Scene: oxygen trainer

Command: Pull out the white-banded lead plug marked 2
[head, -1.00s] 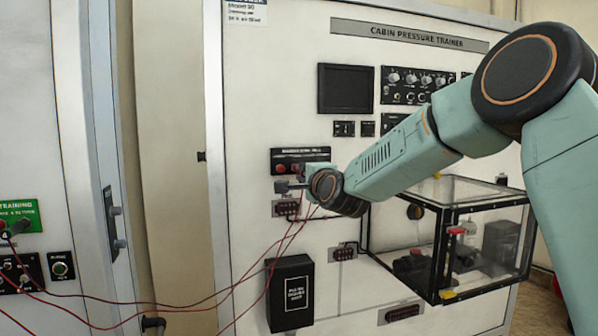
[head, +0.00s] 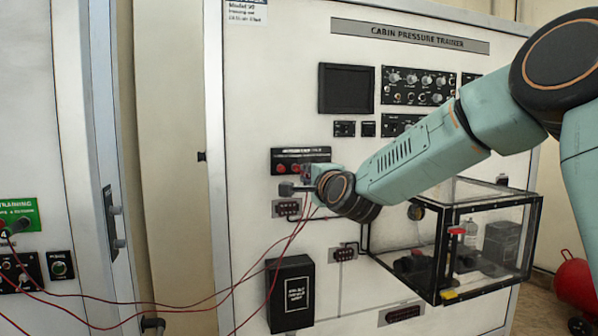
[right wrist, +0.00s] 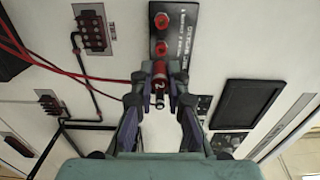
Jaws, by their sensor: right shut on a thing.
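The lead plug (right wrist: 158,86), red with a pale band and a dark mark on it, sits between the fingertips of my right gripper (right wrist: 158,78) in the right wrist view. The gripper is shut on it, in front of the black jack panel (right wrist: 173,15) with red jacks. I cannot tell whether the plug's tip touches a jack. Red leads (head: 290,240) hang from there down to the left. My left gripper is out of view.
A clear box with a black frame (head: 437,268) juts out at the right, under my right arm. A black holder (head: 290,292) hangs below the gripper. Small terminal blocks (head: 343,254) are mounted nearby. A green panel (head: 20,216) stands at the far left.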

